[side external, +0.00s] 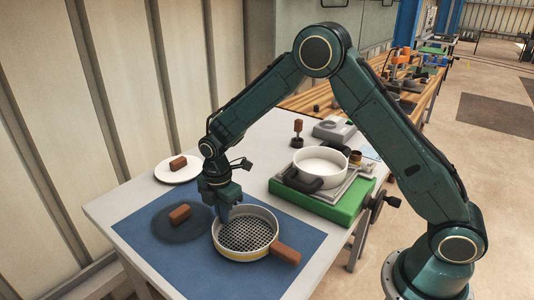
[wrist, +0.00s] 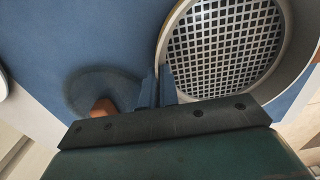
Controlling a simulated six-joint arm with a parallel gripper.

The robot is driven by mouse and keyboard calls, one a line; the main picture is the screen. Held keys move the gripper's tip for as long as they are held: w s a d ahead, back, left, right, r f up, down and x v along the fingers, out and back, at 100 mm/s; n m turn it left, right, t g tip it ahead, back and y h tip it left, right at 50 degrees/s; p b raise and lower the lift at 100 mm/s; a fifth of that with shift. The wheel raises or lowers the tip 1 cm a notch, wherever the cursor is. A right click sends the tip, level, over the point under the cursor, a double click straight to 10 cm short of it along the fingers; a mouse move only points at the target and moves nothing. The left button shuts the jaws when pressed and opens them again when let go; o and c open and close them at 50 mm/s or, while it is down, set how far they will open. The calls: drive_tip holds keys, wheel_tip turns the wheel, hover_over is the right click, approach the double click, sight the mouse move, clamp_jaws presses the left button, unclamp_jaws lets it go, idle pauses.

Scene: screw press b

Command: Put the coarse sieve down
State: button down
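The coarse sieve (side external: 232,252) is a round pale pan with a wide-holed mesh floor, a yellow band and a brown handle (side external: 286,252). It is level, on or just above the blue mat (side external: 165,262); I cannot tell whether it touches. My gripper (side external: 224,213) points down at the sieve's far left rim. In the wrist view the sieve (wrist: 225,45) fills the upper right. My gripper's two blue fingers (wrist: 157,88) stand close together with the rim between them, one inside and one outside.
A dark round disc with a brown knob (side external: 165,229) lies left of the sieve. A white disc with a brown knob (side external: 166,177) lies behind it. A white pot (side external: 320,161) with dark handles stands on a green base (side external: 340,208) at the right. The mat's front is clear.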

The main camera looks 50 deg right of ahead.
drive_tip(key=shift+f, duration=0.25)
drive_tip(key=c, duration=1.7)
unclamp_jaws()
wheel_tip(320, 180, up, 12)
drive_tip(key=shift+r, duration=0.2)
